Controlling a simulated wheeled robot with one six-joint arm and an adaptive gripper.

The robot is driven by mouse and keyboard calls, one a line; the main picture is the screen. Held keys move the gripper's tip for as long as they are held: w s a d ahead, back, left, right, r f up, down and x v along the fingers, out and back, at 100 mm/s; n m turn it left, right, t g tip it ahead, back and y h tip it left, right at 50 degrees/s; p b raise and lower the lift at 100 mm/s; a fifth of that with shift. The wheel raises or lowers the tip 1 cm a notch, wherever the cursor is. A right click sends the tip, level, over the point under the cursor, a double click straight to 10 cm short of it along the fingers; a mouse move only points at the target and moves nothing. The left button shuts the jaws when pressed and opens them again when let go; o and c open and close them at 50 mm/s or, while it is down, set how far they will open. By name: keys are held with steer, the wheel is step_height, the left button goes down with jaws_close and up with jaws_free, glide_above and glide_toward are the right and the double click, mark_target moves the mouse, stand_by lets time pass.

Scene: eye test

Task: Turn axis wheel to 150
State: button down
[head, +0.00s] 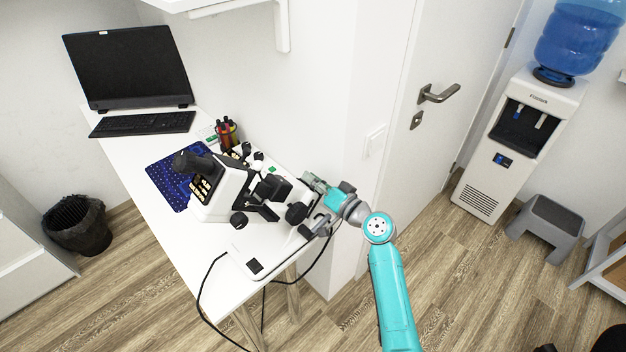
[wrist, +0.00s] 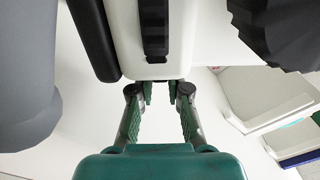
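A white and black eye-testing instrument (head: 222,188) stands on the white table, with several black knobs on its near right side. A large ribbed black knob (wrist: 282,32) shows at the upper right of the wrist view. I cannot tell which part is the axis wheel, and no scale reading is legible. My gripper (head: 308,180) is beside the right side of the instrument. In the wrist view its two green-padded fingers (wrist: 160,95) are apart with nothing visible between them. Just beyond them is a white housing (wrist: 125,40) with a black strip (wrist: 154,30).
The white table (head: 190,255) also holds a monitor (head: 128,65), a keyboard (head: 142,123), a blue mat (head: 165,180) and a pen cup (head: 228,134). A wall and door (head: 440,60) stand close behind my arm. A black cable (head: 205,285) hangs from the table's front.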

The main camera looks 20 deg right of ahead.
steer(key=shift+w+r+n+g+y, duration=0.15)
steer(key=shift+w+n+g+y, duration=0.15)
steer(key=shift+g, duration=0.2)
steer(key=shift+w+a+n+g+y, duration=0.1)
steer(key=shift+n+g+y, duration=0.2)
steer(key=shift+g, duration=0.2)
steer(key=c, duration=1.1)
jaws_free()
steer(key=v, duration=1.2)
